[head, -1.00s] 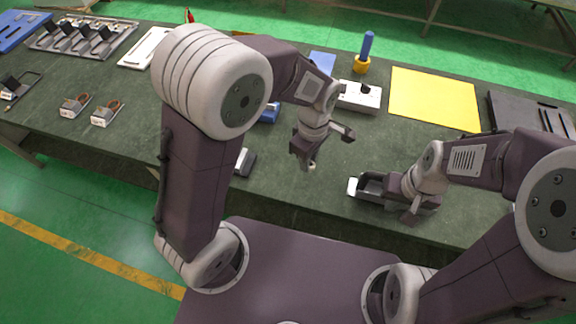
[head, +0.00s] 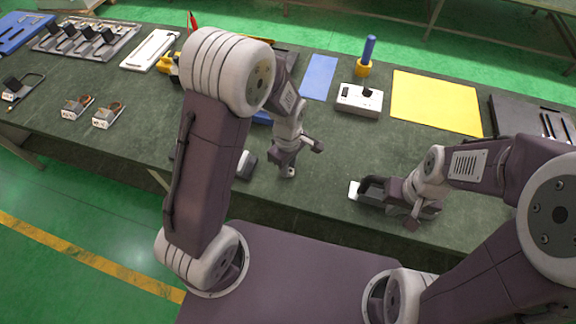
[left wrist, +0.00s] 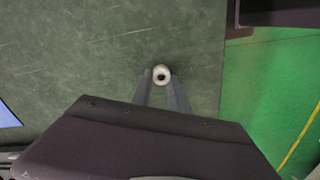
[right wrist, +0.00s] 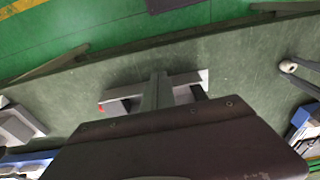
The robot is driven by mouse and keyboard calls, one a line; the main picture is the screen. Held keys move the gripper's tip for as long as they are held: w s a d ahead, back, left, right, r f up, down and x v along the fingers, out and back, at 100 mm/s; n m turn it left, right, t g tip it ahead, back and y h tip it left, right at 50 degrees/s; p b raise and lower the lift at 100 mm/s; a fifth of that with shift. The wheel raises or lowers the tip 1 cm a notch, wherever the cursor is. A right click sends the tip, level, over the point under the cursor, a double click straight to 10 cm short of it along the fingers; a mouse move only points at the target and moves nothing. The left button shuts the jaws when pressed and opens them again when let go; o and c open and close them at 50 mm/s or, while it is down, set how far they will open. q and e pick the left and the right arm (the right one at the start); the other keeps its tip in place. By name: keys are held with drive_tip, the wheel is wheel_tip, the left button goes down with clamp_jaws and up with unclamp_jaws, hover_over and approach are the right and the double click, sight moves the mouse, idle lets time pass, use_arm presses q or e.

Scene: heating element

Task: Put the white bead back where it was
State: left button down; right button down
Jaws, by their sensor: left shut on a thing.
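In the head view, my left gripper (head: 289,172) is near the table's front edge, left of the right gripper. The bead also shows at the left gripper's tips in the right wrist view (right wrist: 286,66).
On the green table (head: 225,120) are a blue plate (head: 319,77), a white box with a black knob (head: 359,100), a blue peg on a yellow base (head: 366,57) and a yellow sheet (head: 437,101). Two small white-and-brown parts (head: 107,115) stand at left.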

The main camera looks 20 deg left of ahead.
use_arm(q)
drive_tip(key=shift+f, duration=0.2)
use_arm(e)
drive_tip(key=shift+f, duration=0.15)
use_arm(q)
drive_tip(key=c, duration=1.3)
unclamp_jaws()
drive_tip(key=shift+o, duration=0.2)
drive_tip(key=shift+r, duration=0.25)
wheel_tip(320, 180, up, 12)
drive_tip(key=p, duration=0.2)
drive_tip(key=s+a+f+m+t, duration=0.1)
drive_tip(key=s+a+f+m, duration=0.3)
drive_tip(key=m, duration=0.8)
drive_tip(key=s+a, duration=0.2)
drive_tip(key=s, duration=0.2)
drive_tip(key=shift+s+a+m, duration=0.2)
drive_tip(key=shift+s+m, duration=0.1)
drive_tip(key=shift+m, duration=0.1)
use_arm(e)
drive_tip(key=shift+r, duration=0.9)
